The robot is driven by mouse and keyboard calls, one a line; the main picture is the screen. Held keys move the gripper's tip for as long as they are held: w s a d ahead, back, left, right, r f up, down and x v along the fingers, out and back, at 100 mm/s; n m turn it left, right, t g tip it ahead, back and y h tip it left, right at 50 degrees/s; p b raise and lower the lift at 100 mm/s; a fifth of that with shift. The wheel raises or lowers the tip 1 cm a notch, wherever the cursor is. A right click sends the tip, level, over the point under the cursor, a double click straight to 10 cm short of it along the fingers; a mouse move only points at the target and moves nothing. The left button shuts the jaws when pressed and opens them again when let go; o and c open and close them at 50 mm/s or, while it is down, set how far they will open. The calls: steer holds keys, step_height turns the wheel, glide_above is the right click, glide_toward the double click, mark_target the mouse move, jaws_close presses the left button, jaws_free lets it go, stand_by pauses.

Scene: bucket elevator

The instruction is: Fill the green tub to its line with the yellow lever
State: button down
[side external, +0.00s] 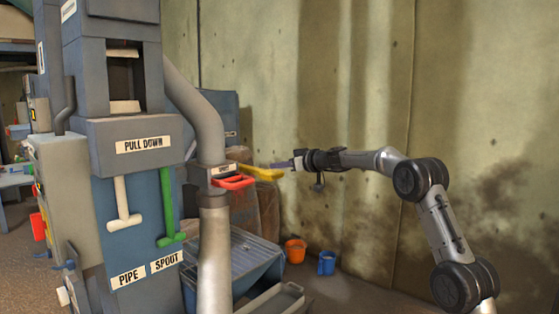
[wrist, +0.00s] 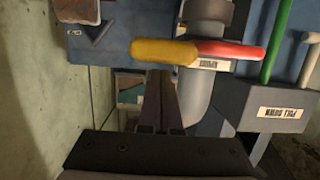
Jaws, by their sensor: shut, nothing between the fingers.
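The yellow lever (side external: 262,173) sticks out to the right from the grey pipe of the machine, just beyond the red lever (side external: 233,182). In the wrist view the yellow lever (wrist: 160,51) lies crosswise just past my fingertips, and the red lever (wrist: 232,51) continues to its right. My gripper (side external: 281,164) is shut and empty, at the lever's outer end. In the wrist view my gripper (wrist: 160,78) has its fingers together, pointing at the yellow lever; whether they touch it I cannot tell. I see no green tub or fill line in either view.
A white pull handle (side external: 122,207) and a green pull handle (side external: 168,208) hang on the machine front, under the PULL DOWN label (side external: 139,145). An orange bucket (side external: 295,251) and a blue bucket (side external: 326,263) stand on the floor by the concrete wall (side external: 350,110).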

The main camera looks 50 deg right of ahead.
steer(key=shift+f, duration=0.15)
step_height(320, 180, down, 10)
steer(key=shift+w, duration=0.2)
stand_by(0.6)
steer(key=shift+a+f, duration=0.15)
steer(key=shift+a, duration=0.05)
stand_by(1.1)
step_height(320, 180, up, 6)
steer(key=s, duration=0.2)
steer(key=s+f, duration=0.1)
steer(key=s, duration=0.8)
steer(key=shift+s+d+f, duration=0.15)
steer(key=shift+s+d, duration=0.1)
stand_by(0.9)
